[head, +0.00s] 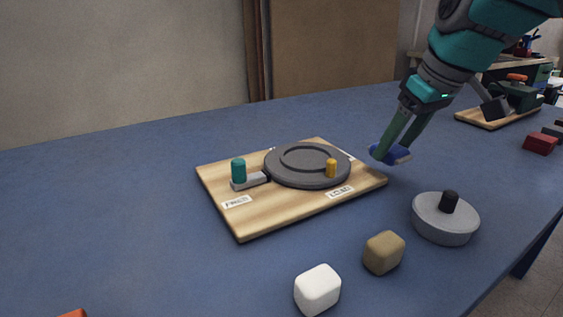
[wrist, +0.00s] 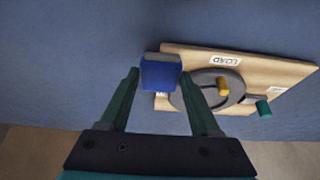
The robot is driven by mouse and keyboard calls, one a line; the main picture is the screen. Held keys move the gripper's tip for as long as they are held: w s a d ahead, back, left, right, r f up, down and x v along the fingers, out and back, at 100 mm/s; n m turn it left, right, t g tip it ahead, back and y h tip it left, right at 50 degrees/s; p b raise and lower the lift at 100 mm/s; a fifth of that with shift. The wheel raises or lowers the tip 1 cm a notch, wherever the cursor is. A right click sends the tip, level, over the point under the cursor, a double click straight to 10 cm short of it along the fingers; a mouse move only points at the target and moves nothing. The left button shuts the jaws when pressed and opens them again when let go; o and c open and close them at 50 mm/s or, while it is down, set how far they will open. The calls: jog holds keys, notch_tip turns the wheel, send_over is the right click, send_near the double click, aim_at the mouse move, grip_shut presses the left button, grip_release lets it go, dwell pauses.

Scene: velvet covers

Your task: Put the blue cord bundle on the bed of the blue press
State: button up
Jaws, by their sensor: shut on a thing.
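My gripper (head: 391,152) is at the right of the wooden board, shut on a small blue block-like piece with a grey end, which I take for the blue cord bundle (head: 380,153). In the wrist view the bundle (wrist: 160,75) sits between the fingertips. It is held beside the board's right corner; its height above the table is hard to judge. I cannot pick out a blue press for certain. The wooden board (head: 270,215) carries a dark round turntable (head: 290,174) with a yellow peg (head: 331,168), a grey lever with a teal peg (head: 238,170), and white labels, one reading LOAD.
A grey round lid with a black knob (head: 445,221), a tan cube (head: 383,252) and a white cube (head: 317,289) stand in front. A dark green device (head: 517,97) on another board and a red block (head: 541,143) are at right. The table's left is largely clear.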

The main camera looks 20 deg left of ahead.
jog(key=shift+w+a, duration=0.1)
jog(key=shift+w, duration=0.2)
jog(key=p, duration=0.6)
send_over(353, 146)
jog(key=s+d, duration=0.1)
jog(key=shift+d+f, duration=0.15)
jog(key=shift+f, duration=0.5)
jog(key=shift+w+f, duration=0.1)
jog(key=shift+w, duration=0.05)
jog(key=shift+f+b, duration=1.35)
jog(key=shift+f, duration=0.4)
jog(key=shift+f, duration=0.1)
jog(key=o, duration=1.4)
jog(key=shift+o, duration=0.2)
